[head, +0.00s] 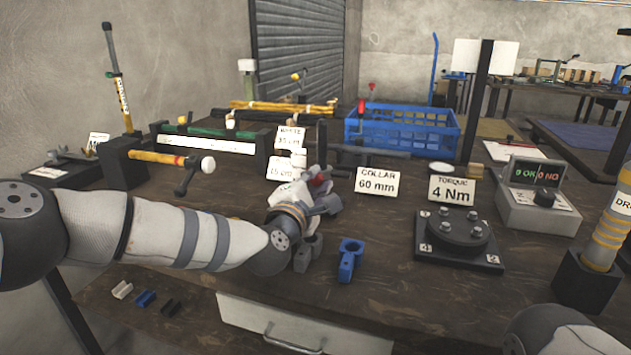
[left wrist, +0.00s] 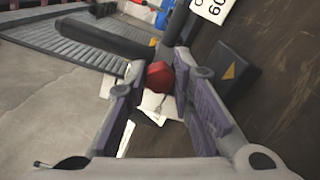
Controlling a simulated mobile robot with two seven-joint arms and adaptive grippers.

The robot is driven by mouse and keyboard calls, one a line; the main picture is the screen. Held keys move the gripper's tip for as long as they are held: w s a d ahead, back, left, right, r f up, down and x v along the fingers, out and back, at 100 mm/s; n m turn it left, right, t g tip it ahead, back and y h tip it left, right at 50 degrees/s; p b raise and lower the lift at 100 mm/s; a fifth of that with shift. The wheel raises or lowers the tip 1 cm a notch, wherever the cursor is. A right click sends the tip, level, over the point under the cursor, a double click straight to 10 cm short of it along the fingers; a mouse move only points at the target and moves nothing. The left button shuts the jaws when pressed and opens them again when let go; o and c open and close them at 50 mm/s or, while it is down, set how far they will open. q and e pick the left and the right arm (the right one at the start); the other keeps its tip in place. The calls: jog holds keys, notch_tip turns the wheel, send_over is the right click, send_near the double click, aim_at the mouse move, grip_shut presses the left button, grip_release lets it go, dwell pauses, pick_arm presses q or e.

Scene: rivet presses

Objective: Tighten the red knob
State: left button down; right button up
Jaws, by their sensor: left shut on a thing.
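The red knob (head: 319,180) shows at the far end of my left gripper (head: 318,188), near the middle of the bench, beside a dark post. In the left wrist view the red knob (left wrist: 159,75) sits between the tips of the two purple-padded fingers of the left gripper (left wrist: 157,88). The fingers are shut on the knob. In the head view the gripper partly hides the knob and what it is mounted on. My right gripper is out of view; only part of my right arm shows at the bottom right.
A COLLAR 60 mm card (head: 377,183) stands right of the gripper. A blue clamp-like part (head: 349,260) stands in front. A torque plate (head: 459,238) and a counter box (head: 537,205) are to the right. A blue crate (head: 403,128) is behind. Bare bench lies between the clamp and the plate.

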pick_arm(q)
jog(key=m, duration=0.6)
jog(key=shift+r+p, duration=0.1)
jog(key=shift+p, duration=0.25)
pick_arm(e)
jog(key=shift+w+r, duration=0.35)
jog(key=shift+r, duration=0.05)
pick_arm(q)
jog(key=shift+m, duration=0.3)
jog(key=c, duration=1.4)
grip_release()
jog(key=shift+s, duration=0.1)
jog(key=v, duration=1.2)
jog(key=shift+a, duration=0.1)
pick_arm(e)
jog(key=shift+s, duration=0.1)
